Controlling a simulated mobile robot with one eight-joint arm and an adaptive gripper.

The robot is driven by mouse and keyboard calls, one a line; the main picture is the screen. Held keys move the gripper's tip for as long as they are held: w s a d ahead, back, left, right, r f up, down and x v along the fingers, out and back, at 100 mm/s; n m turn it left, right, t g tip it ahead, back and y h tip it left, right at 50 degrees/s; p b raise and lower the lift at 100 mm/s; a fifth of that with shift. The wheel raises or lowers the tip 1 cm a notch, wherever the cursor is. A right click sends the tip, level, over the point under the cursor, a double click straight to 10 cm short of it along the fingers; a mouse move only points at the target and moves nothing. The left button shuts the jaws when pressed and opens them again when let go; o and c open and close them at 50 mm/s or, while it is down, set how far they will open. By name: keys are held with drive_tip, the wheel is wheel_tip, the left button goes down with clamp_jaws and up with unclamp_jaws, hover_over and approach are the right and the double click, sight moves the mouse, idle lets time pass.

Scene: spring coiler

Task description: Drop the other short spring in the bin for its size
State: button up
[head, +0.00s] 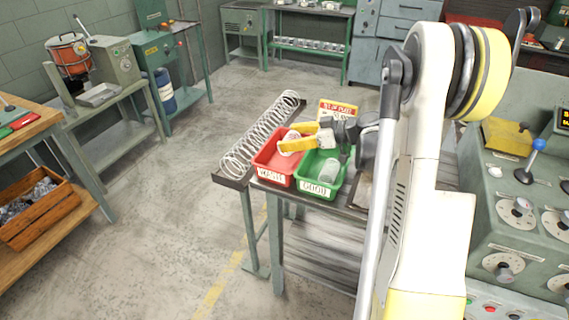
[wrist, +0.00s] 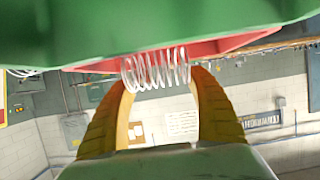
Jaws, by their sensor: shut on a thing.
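My gripper (head: 290,143) is shut on a short wire spring (wrist: 157,70), which shows between the two yellow fingers in the wrist view. In the head view the gripper reaches in from the right, its fingers over the red bin (head: 262,163). The held spring is partly hidden there by the fingers. The green bin (head: 320,190), labelled GOOD, stands to the right of the red bin, under my wrist. Another short spring (head: 329,171) lies in the green bin. A long spring (head: 258,137) lies along the left edge of the stand.
A red and yellow sign (head: 337,108) stands behind the bins. A green machine with knobs and a blue-knobbed lever (head: 538,145) stands at the right. A wooden crate (head: 38,208) is on a low shelf at the left. The floor between is clear.

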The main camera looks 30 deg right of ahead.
drive_tip(key=shift+f, duration=0.15)
drive_tip(key=o, duration=1.4)
drive_tip(key=shift+c, duration=0.2)
drive_tip(key=v, duration=1.2)
drive_tip(key=shift+a, duration=0.1)
